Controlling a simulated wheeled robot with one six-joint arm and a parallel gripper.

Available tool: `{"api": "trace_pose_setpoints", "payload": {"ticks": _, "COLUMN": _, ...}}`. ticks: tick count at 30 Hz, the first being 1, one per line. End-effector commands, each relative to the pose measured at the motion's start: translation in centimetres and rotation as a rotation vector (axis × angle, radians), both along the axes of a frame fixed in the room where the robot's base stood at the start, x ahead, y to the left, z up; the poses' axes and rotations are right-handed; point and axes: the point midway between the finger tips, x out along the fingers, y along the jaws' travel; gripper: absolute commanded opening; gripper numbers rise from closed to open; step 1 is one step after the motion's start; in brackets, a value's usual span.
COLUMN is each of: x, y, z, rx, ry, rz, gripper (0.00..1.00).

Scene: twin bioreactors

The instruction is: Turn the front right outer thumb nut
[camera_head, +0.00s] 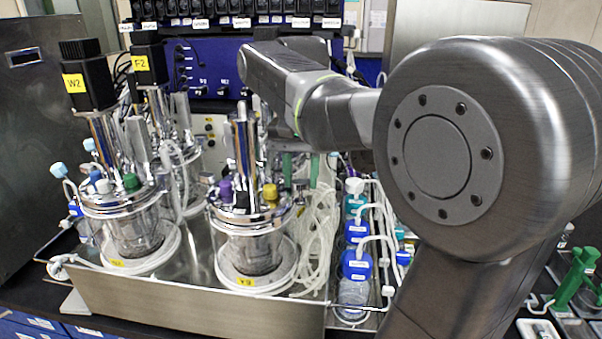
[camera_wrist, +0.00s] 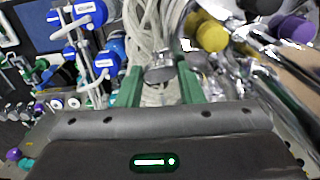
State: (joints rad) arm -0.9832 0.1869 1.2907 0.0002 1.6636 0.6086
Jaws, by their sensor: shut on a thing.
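The thumb nut (camera_wrist: 160,70) is a small metallic knob, seen in the wrist view between the green fingers of my gripper (camera_wrist: 159,76). The fingers are shut on it, one at each side. In the head view my gripper (camera_head: 301,168) reaches down at the right edge of the front right vessel's metal lid. The front right vessel (camera_head: 250,250) is glass and stands on the steel tray. In the head view the nut is small and hard to make out by the fingertips.
A yellow cap (camera_head: 270,192) and a purple cap (camera_head: 225,190) stand on the lid close by. Pale tubing (camera_head: 318,240) hangs right of the vessel. Blue-capped bottles (camera_head: 356,265) stand farther right. The front left vessel (camera_head: 135,228) and tall W2 motor (camera_head: 86,75) are at left.

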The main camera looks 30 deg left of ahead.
Motion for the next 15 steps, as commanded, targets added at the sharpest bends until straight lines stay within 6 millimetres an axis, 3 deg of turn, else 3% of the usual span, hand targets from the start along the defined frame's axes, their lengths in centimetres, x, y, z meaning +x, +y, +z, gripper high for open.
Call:
{"api": "trace_pose_setpoints", "payload": {"ticks": 8, "x": 0.00, "y": -0.02, "z": 0.20, "rx": -0.003, "ry": 0.001, "rz": 0.079, "gripper": 0.11}}
{"api": "trace_pose_setpoints", "payload": {"ticks": 15, "x": 0.01, "y": -0.02, "z": 0.34, "rx": -0.003, "ry": 0.001, "rz": 0.258, "gripper": 0.11}}
